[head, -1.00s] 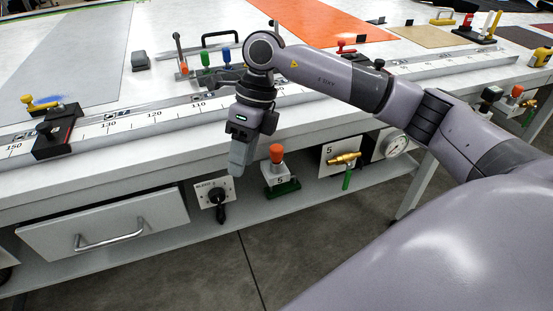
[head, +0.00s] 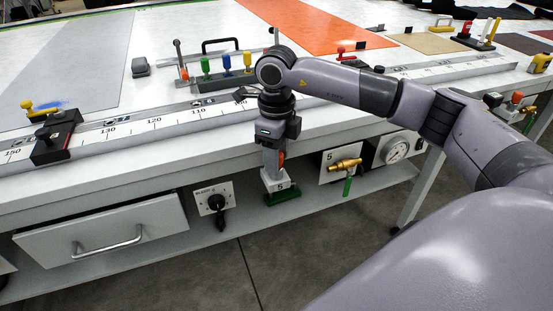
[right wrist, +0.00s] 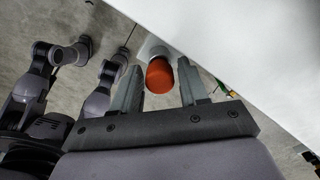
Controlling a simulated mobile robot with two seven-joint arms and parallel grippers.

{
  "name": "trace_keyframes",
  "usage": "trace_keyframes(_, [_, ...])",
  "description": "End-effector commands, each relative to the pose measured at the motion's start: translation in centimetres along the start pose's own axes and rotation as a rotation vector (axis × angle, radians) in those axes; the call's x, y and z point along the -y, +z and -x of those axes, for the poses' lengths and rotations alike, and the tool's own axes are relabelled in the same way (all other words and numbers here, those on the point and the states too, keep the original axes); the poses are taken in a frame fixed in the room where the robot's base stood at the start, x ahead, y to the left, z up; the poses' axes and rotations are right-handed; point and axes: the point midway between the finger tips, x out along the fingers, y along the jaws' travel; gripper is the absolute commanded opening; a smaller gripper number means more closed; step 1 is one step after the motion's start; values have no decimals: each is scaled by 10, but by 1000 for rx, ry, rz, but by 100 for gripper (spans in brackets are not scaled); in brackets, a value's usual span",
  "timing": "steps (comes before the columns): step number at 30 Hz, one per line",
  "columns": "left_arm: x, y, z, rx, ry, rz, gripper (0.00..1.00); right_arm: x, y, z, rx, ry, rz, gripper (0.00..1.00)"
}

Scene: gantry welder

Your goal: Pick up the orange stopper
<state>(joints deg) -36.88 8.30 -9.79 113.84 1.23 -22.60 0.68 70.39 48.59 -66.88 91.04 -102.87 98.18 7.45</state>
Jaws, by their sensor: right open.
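In the right wrist view the stopper (right wrist: 160,75) shows as an orange cylinder between the two spread fingers of my right gripper (right wrist: 161,88). The gripper is open, with a gap visible on both sides of the stopper. My left gripper is not in view.
A black knob (head: 216,202) on a white plate is left of the block. A brass valve with a green handle (head: 346,165) and a gauge (head: 396,151) are to its right. The tabletop edge (right wrist: 230,60) runs close beside my right gripper. A similar orange-topped piece (head: 516,97) is far right.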

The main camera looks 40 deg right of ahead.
Motion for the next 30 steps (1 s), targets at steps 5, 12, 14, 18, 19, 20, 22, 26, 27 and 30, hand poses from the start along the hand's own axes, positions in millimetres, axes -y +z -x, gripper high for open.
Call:
trace_keyframes(5, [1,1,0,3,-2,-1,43,0,0,0,0,0,0,34])
trace_keyframes(12, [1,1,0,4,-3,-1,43,0,0,0,0,1,0,1])
trace_keyframes(14, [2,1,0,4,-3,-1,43,0,0,0,0,1,0,1])
trace_keyframes(18, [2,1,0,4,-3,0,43,0,0,2,1,1,0,1])
trace_keyframes(19, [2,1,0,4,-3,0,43,0,0,3,1,1,0,1])
trace_keyframes(20, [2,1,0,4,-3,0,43,0,1,5,2,1,0,1])
trace_keyframes(22, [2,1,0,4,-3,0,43,0,1,10,2,1,0,1])
trace_keyframes(26, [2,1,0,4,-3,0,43,0,1,28,4,0,1,1])
trace_keyframes(27, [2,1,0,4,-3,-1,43,0,1,35,4,-1,1,1])
trace_keyframes(30, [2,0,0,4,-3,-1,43,0,1,58,6,0,2,1])
